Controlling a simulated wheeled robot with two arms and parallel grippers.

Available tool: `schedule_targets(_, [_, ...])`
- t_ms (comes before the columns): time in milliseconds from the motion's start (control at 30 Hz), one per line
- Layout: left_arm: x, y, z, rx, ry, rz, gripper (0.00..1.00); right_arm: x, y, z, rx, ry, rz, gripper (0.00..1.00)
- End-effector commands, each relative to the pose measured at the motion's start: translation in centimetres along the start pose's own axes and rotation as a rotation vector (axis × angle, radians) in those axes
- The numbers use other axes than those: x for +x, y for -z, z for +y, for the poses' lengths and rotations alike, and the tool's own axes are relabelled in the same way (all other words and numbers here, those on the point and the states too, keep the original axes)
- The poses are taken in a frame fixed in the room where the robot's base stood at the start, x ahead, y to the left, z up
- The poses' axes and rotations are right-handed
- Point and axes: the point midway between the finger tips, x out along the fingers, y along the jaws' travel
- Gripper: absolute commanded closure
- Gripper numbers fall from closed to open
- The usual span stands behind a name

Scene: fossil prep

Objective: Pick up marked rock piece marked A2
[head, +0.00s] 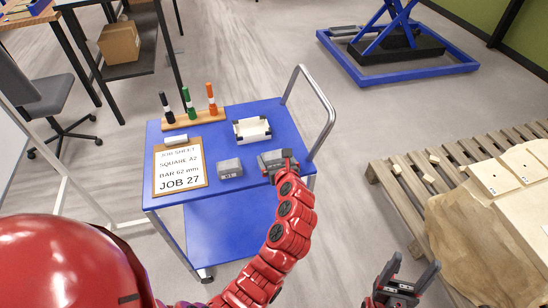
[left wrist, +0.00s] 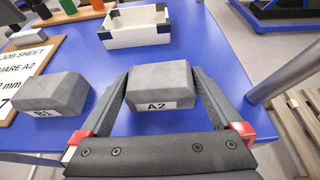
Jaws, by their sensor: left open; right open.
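The grey rock piece with the white A2 label (left wrist: 160,87) sits on the blue cart top, between the spread fingers of my left gripper (head: 275,160). The left gripper is open, with a finger along each side of the piece; I cannot tell whether they touch it. In the head view the gripper covers much of this piece. A similar grey piece labelled B1 (left wrist: 52,97) lies to its left and also shows in the head view (head: 229,168). My right gripper (head: 405,272) is open and empty, at the lower right beyond the cart.
A white open box (head: 252,130) with dark corners stands behind the pieces. A clipboard job sheet (head: 180,168) reads SQUARE A2. Several markers stand in a wooden holder (head: 195,116). The cart's metal handle (head: 325,110) rises at right. A pallet with a large rock (head: 470,240) is further right.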

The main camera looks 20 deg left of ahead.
Motion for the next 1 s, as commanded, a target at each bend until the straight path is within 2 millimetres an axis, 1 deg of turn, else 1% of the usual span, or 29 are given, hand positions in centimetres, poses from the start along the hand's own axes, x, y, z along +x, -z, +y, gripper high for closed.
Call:
schedule_targets(33, [0.41, -0.03, 0.08, -0.002, -0.002, 0.002, 0.0, 0.05, 0.01, 0.0, 0.0, 0.0, 0.0, 0.34])
schedule_targets(100, [0.61, -0.05, 0.02, -0.002, -0.001, 0.0, 0.0, 0.05, 0.01, 0.01, 0.0, 0.0, 0.0, 0.34])
schedule_targets(267, [0.61, -0.05, -0.02, -0.002, 0.001, -0.001, 0.0, 0.04, 0.01, 0.0, 0.0, 0.0, 0.0, 0.34])
schedule_targets(300, [0.61, -0.05, -0.02, -0.002, 0.001, -0.001, 0.02, 0.04, 0.01, 0.0, 0.0, 0.0, 0.0, 0.34])
schedule_targets(367, [0.6, -0.05, -0.02, -0.002, 0.001, -0.001, 0.13, 0.04, 0.01, 0.0, 0.0, 0.0, 0.0, 0.34])
schedule_targets(500, [0.6, -0.06, -0.03, -0.002, 0.001, -0.001, 0.38, 0.04, 0.01, 0.0, 0.0, 0.0, 0.0, 0.34])
schedule_targets(567, [0.6, -0.06, -0.02, -0.002, 0.001, -0.001, 0.49, 0.04, 0.01, 0.0, 0.0, 0.0, 0.0, 0.34])
schedule_targets(600, [0.6, -0.05, -0.02, -0.002, 0.001, -0.001, 0.56, 0.03, 0.01, 0.0, 0.0, 0.0, 0.0, 0.34])
schedule_targets(667, [0.59, -0.05, -0.02, -0.002, 0.001, -0.001, 0.67, 0.03, 0.0, 0.0, 0.0, 0.0, 0.0, 0.34])
schedule_targets(700, [0.59, -0.05, -0.02, -0.002, 0.001, -0.001, 0.74, 0.04, 0.01, 0.0, 0.0, 0.0, 0.0, 0.34])
schedule_targets(767, [0.59, -0.05, -0.02, -0.002, 0.001, -0.001, 0.85, 0.04, 0.01, 0.0, 0.0, 0.0, 0.0, 0.34])
schedule_targets(800, [0.59, -0.1, -0.02, -0.002, 0.0, -0.002, 0.87, 0.05, 0.01, 0.0, 0.0, 0.0, 0.0, 0.34])
schedule_targets(1000, [0.58, -0.12, -0.01, -0.002, 0.0, -0.002, 0.87, 0.04, 0.0, 0.0, 0.0, 0.0, 0.0, 0.34])
